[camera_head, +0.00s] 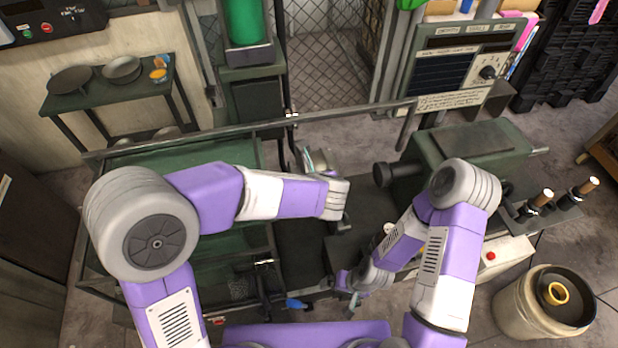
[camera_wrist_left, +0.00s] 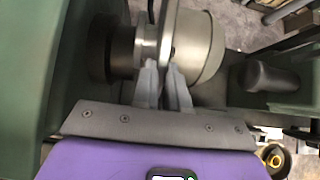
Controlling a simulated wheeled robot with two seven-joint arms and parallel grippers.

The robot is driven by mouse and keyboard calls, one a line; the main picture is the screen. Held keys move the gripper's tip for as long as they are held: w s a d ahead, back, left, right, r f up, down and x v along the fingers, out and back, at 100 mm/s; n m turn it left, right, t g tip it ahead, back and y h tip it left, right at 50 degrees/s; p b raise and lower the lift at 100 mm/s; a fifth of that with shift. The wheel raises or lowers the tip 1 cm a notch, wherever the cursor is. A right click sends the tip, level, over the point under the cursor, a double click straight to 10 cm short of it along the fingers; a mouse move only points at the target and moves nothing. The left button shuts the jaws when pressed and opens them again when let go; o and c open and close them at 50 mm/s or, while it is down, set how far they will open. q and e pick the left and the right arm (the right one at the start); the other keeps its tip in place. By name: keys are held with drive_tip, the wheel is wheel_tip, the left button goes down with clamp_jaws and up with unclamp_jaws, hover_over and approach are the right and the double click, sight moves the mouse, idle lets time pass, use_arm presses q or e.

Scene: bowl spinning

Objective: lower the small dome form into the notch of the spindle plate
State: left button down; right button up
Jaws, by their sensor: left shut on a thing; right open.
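The small dome form (camera_wrist_left: 202,48), a pale grey rounded body with a thin flange, fills the upper middle of the left wrist view. My left gripper (camera_wrist_left: 163,72) is shut on it at the flange, with the fingers below. The spindle plate (camera_wrist_left: 145,42) is the round metal face just left of the flange; it and the form are side by side. The notch is hidden, so I cannot tell whether the form sits in it. In the head view a pale part of the form (camera_head: 320,161) shows beyond my left wrist. My right gripper (camera_head: 354,299) is open and empty, low in the centre.
A dark cylinder (camera_wrist_left: 272,78) faces the form from the right in the left wrist view, with a gap between. The green machine housing (camera_head: 470,150) stands at right in the head view. A rail (camera_head: 240,132) crosses behind. A bucket (camera_head: 530,310) is at lower right.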

use_arm(q)
drive_tip(key=shift+f+b, duration=0.45)
drive_tip(key=shift+f, duration=0.15)
drive_tip(key=shift+f+b, duration=0.8)
drive_tip(key=shift+f, duration=0.05)
drive_tip(key=shift+f, duration=0.2)
idle(0.4)
drive_tip(key=shift+f+b, duration=0.6)
drive_tip(key=shift+b, duration=0.15)
drive_tip(key=shift+s+f+b, duration=0.3)
drive_tip(key=shift+f+b, duration=0.15)
drive_tip(key=shift+b, duration=0.05)
drive_tip(key=shift+s+f+b, duration=0.1)
drive_tip(key=shift+f+b, duration=0.25)
drive_tip(key=shift+f, duration=0.05)
